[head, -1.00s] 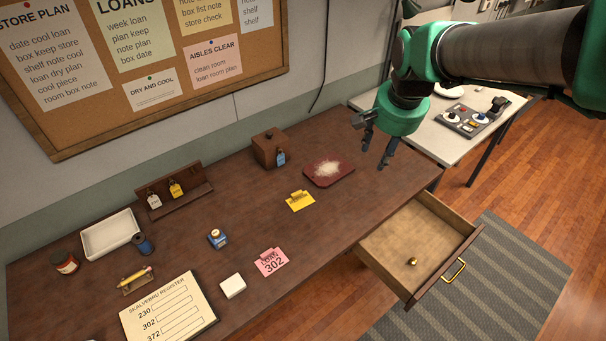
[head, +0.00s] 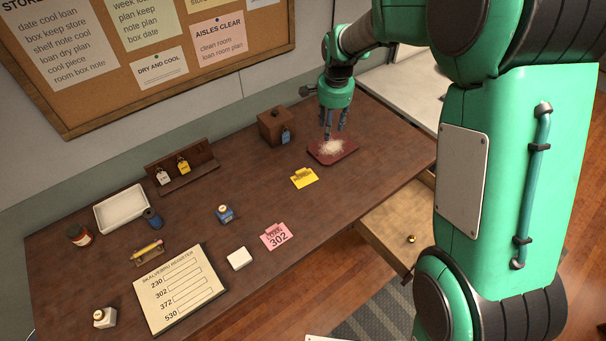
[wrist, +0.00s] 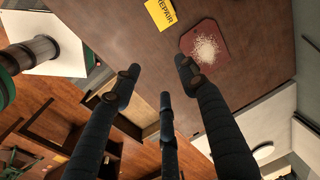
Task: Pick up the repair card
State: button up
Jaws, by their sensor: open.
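The repair card is a small yellow card (head: 304,178) lying flat on the dark wooden desk, left of and nearer than the red tray. In the wrist view the yellow card (wrist: 161,13) shows at the top edge, partly cut off, with "REPAIR" readable. My gripper (head: 334,137) is open and empty, above the desk by the red tray, to the right of and beyond the card. In the wrist view its dark fingers (wrist: 155,85) are spread, with nothing between them and the card beyond their tips.
A red tray (head: 322,157) with pale grains lies close to my gripper. A pink card (head: 276,237) marked 302 lies nearer. A wooden box (head: 270,124) with a blue tag stands behind. An open drawer (head: 385,236) juts from the desk front. The desk between the yellow and pink cards is clear.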

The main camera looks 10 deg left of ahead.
jog(key=m+g+p, duration=0.1)
jog(key=m+p, duration=0.1)
jog(key=p, duration=0.1)
send_over(302, 171)
notch_tip(302, 171, down, 16)
jog(key=shift+s, duration=0.1)
jog(key=shift+d, duration=0.1)
jog(key=shift+f, duration=4.3)
jog(key=shift+f, duration=0.1)
jog(key=shift+f, duration=2.5)
jog(key=shift+c, duration=0.5)
jog(key=c, duration=0.8)
